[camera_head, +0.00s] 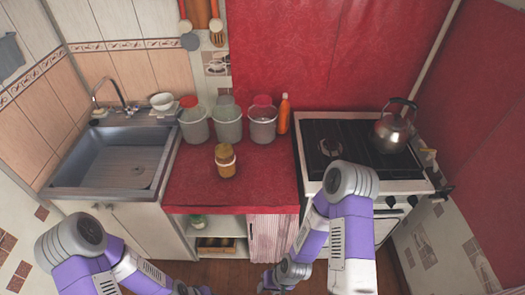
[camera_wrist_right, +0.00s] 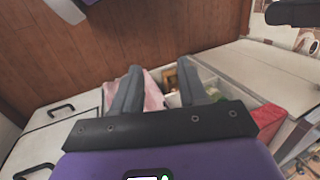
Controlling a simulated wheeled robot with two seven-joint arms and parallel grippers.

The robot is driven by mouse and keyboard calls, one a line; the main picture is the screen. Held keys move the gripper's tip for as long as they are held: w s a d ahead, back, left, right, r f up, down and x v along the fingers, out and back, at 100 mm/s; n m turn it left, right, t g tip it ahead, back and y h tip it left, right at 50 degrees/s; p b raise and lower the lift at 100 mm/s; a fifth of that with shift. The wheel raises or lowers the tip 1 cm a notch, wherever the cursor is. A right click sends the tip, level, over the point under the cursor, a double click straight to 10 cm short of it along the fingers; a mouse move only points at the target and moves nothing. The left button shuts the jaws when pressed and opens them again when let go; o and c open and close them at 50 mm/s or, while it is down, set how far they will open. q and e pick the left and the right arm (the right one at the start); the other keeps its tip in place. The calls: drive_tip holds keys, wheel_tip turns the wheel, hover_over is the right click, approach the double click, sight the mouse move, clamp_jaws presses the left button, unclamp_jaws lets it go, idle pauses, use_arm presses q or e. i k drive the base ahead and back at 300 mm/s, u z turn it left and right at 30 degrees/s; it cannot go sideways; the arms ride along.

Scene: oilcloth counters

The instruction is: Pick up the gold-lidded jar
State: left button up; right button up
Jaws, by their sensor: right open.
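The gold-lidded jar (camera_head: 225,162) stands upright on the red oilcloth counter (camera_head: 265,185), left of its middle, in the head view. It has a gold lid and an amber-brown body. My right gripper (camera_wrist_right: 161,72) is open and empty in the wrist view, below counter height in front of the cabinet. In the head view it is low and small, near the bottom middle, apart from the jar. My left arm comes in at the lower left; its gripper end (camera_head: 190,289) is at the bottom edge, too cut off to read. The jar is not visible in the wrist view.
Grey canisters (camera_head: 228,125) and an orange bottle (camera_head: 284,112) stand behind the jar. A sink (camera_head: 115,160) is at left, a stove (camera_head: 340,150) with a kettle (camera_head: 393,133) at right. An open shelf (camera_head: 215,228) and a striped curtain (camera_head: 270,233) are below the counter.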

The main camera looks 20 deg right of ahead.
sight(226, 168)
drive_tip(key=z, duration=0.1)
drive_tip(key=i, duration=1.05)
drive_tip(key=u, duration=0.4)
